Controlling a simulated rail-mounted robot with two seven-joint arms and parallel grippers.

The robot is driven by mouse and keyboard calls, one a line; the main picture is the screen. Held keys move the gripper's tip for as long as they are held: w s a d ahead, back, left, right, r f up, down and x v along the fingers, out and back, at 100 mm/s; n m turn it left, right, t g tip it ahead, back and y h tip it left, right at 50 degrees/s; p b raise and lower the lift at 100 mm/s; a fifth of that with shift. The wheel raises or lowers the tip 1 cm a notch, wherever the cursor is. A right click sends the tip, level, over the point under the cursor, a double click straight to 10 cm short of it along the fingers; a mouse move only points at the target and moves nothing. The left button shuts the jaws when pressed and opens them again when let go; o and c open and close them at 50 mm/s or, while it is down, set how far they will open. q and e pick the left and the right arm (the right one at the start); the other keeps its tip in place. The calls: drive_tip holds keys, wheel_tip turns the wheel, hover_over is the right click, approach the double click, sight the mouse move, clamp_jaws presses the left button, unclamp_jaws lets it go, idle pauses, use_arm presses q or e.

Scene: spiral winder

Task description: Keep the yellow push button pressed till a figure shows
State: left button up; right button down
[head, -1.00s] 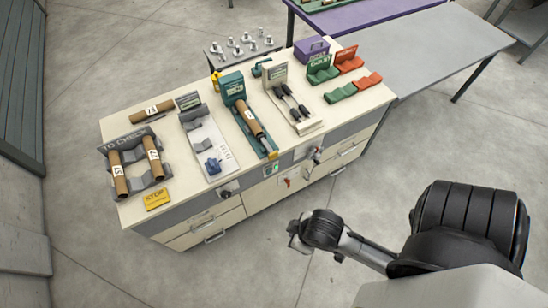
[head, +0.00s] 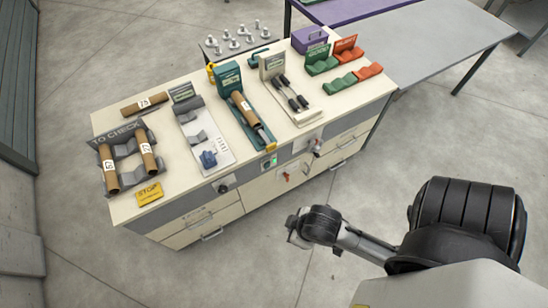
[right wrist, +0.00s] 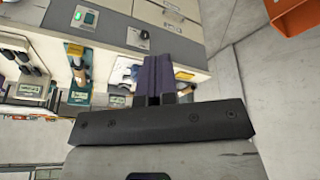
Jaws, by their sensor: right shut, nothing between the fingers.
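The teal measuring stand (head: 230,78) holds a brown tube (head: 244,108) in its cradle. A small yellow part, which looks like the push button (head: 271,147), sits at the stand's front end, and also shows in the right wrist view (right wrist: 74,49). Writing on the stand's display (right wrist: 76,98) is too small to read. My right gripper (head: 294,230) is in front of the cabinet, apart from the button. Its dark fingers (right wrist: 157,75) are shut and empty in the right wrist view. My left gripper is not in view.
A green-lit switch (head: 270,161) and a red knob (head: 285,177) are on the cabinet front. A grey rack (head: 109,160) with two tubes, a yellow STOP plate (head: 149,194) and a scale with a blue part (head: 208,159) stand left. Floor before the cabinet is clear.

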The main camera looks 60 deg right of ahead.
drive_tip(key=w+d+f+h+b, duration=0.1)
drive_tip(key=d+f+h+b, duration=0.1)
drive_tip(key=d+f+b, duration=0.35)
drive_tip(key=w+d+f+n+h+b, duration=0.1)
drive_tip(key=d+f+b, duration=0.2)
drive_tip(key=f+b, duration=0.55)
drive_tip(key=w+d+f+h+b, duration=0.15)
drive_tip(key=d+f+b, duration=0.3)
drive_tip(key=f, duration=0.45)
drive_tip(key=w+d+f+n+t+h+b, duration=0.25)
drive_tip(key=d+f+h+b, duration=0.3)
drive_tip(key=d, duration=0.35)
drive_tip(key=w+r+n+t+y, duration=0.1)
drive_tip(key=n+t, duration=0.4)
drive_tip(key=n, duration=0.7)
drive_tip(key=w+d+r+n+t, duration=0.1)
drive_tip(key=w+r+n+t, duration=0.3)
drive_tip(key=n, duration=0.9)
drive_tip(key=w, duration=0.2)
drive_tip(key=shift+w+t+y, duration=0.3)
drive_tip(key=shift+t+y, duration=0.05)
drive_tip(key=shift+y, duration=0.05)
drive_tip(key=shift+w+d, duration=0.1)
